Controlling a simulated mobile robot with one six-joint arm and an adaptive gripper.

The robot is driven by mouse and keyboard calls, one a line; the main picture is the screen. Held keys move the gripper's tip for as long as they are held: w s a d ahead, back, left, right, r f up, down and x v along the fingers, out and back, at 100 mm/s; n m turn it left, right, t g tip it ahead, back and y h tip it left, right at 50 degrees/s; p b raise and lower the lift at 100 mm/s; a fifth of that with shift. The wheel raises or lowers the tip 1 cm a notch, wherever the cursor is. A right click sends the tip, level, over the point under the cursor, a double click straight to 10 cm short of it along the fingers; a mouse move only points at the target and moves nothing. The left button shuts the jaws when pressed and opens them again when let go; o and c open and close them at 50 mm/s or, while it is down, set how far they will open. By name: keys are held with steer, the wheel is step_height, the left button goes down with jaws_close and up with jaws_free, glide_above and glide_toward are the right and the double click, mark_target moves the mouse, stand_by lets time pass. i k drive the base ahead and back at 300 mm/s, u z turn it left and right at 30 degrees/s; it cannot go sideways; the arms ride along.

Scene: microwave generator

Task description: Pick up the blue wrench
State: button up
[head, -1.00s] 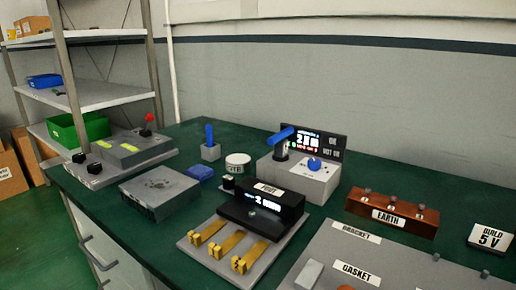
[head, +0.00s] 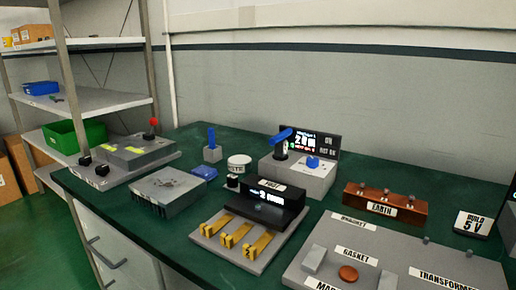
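No wrench shape can be made out for certain. An upright blue piece (head: 211,138) stands in a small grey block (head: 212,154) on the green bench, left of centre. A blue lever (head: 281,136) sits on top of a post on a light grey box (head: 311,178) with a small display. A flat blue object (head: 205,173) lies on the bench beside a grey finned block. Which of these, if any, is the wrench is unclear at this size. My gripper is not in the head view.
The green bench (head: 338,231) carries a black display unit (head: 270,207) with brass clips, a brown EARTH block (head: 385,204), and a grey labelled board (head: 400,255) at front right. A metal shelf (head: 85,104) with bins stands at left. A wall closes off the back.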

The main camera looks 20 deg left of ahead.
mark_target(280, 142)
steer(key=u, duration=1.05)
steer(key=k, duration=1)
steer(key=i, duration=0.95)
